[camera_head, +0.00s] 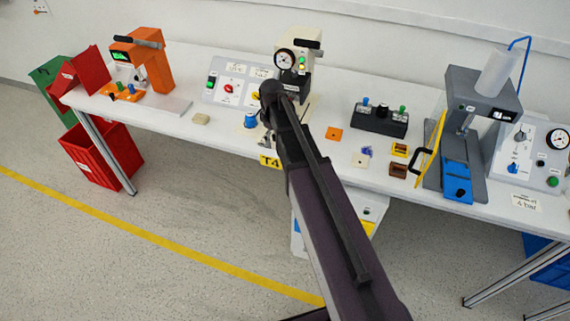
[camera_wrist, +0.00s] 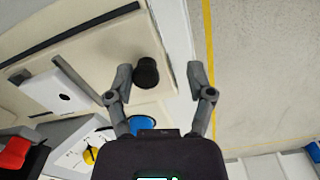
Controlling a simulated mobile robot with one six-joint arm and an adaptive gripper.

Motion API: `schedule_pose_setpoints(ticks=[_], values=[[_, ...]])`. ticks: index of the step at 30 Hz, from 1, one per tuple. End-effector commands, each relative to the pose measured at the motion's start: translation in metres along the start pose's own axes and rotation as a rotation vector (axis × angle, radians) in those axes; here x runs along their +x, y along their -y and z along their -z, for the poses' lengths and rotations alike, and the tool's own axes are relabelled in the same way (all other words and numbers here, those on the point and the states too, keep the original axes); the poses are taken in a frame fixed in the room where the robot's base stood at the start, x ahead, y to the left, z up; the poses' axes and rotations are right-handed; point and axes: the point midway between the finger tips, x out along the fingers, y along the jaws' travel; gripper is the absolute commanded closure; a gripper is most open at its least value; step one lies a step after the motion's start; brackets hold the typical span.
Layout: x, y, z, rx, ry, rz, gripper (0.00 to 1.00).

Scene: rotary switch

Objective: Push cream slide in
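The cream press with a round gauge (camera_head: 295,62) stands at the back of the table in the head view, its lower part mostly hidden behind my arm. In the wrist view, a cream plate (camera_wrist: 105,52) carries a black round knob (camera_wrist: 146,73), probably the slide's handle. A white block (camera_wrist: 62,92) lies to the left of the knob. My gripper (camera_wrist: 157,74) is open, with the knob between its fingers in the picture, nearer the left finger. I cannot tell whether it touches. In the head view my gripper is mostly hidden by my arm.
A blue knob (camera_head: 250,120) and a control panel (camera_head: 232,86) are left of my arm. An orange press (camera_head: 150,62) stands at the far left, a grey press (camera_head: 478,100) at the right. A black button box (camera_head: 381,119) and small blocks lie between. Floor lies beyond the table edge.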

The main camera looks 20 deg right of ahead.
Motion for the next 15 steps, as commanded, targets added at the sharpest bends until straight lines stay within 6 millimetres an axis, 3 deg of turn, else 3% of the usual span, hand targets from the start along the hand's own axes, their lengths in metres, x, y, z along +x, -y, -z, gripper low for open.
schedule_pose_setpoints(ticks=[5, 15], values=[[-0.001, 0.026, -0.009, -0.001, 0.000, 0.001, 0.33], [-0.035, 0.021, -0.006, 0.001, 0.000, 0.000, 0.33]])
